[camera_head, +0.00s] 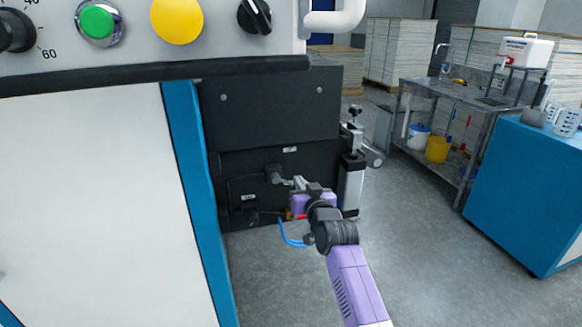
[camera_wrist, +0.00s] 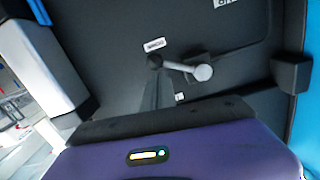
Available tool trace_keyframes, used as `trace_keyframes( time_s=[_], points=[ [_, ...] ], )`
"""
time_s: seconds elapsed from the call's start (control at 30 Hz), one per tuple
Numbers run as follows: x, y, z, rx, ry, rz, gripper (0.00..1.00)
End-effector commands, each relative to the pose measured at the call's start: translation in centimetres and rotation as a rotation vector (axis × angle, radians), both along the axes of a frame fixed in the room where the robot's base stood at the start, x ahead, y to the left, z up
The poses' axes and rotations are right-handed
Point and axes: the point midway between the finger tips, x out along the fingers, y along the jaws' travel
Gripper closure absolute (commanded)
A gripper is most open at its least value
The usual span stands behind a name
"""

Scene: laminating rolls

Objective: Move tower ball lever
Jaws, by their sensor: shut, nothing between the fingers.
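A short metal lever (camera_wrist: 182,67) with a rounded grey end shows on the dark machine panel in the wrist view. In the head view the lever (camera_head: 274,174) is small, low on the dark panel, just left of my gripper. My gripper (camera_head: 298,183) is shut and empty, reaching in at the panel from the lower right. I cannot tell whether the fingers touch the lever.
A white post (camera_head: 352,185) with a black clamp stands right of my gripper. The blue-edged white cabinet (camera_head: 105,200) is on the left. A bench (camera_head: 445,93) and blue counter (camera_head: 525,190) stand right, with open floor between.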

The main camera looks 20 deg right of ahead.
Motion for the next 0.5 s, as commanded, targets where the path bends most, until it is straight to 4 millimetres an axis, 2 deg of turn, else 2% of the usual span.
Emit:
trace_keyframes(
  time_s=[0.1,0.23,0.47,0.5],
  points=[
    [0.0,0.1,-0.3,-0.001,0.006,0.002,1.00],
    [0.0,0.1,0.6,-0.001,0.005,0.002,1.00],
    [0.3,-0.1,5.0,0.000,-0.001,0.001,1.00],
    [-0.5,-0.1,3.9,0.000,0.003,0.001,1.00]
  ],
)
